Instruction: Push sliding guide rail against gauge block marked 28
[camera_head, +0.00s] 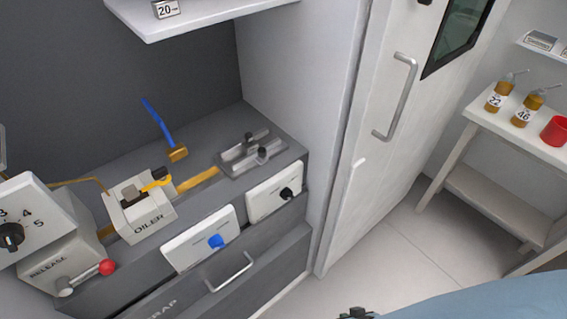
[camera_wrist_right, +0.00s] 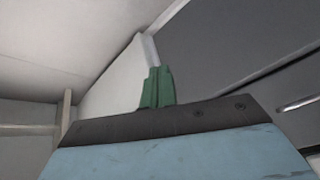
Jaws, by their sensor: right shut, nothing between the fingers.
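A grey metal fixture (camera_head: 236,168) with parallel bars and dark knobs sits at the right end of the grey bench. It looks like the guide rail assembly; which bar slides I cannot tell. I see no gauge block marked 28. A small block marked 20 (camera_head: 166,9) stands on the white shelf above. In the right wrist view my right gripper (camera_wrist_right: 157,88) has green fingers pressed together, with nothing between them. In the head view my light blue right arm enters at the bottom right, well away from the fixture. My left gripper is out of view.
The oiler box (camera_head: 147,219), a blue-handled tool (camera_head: 160,125) and a release lever with red knob (camera_head: 107,267) line the bench left of the fixture. A white door (camera_head: 370,170) stands right of it. Bottles marked 22 (camera_head: 496,98) and 46 (camera_head: 525,112) stand on a side table.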

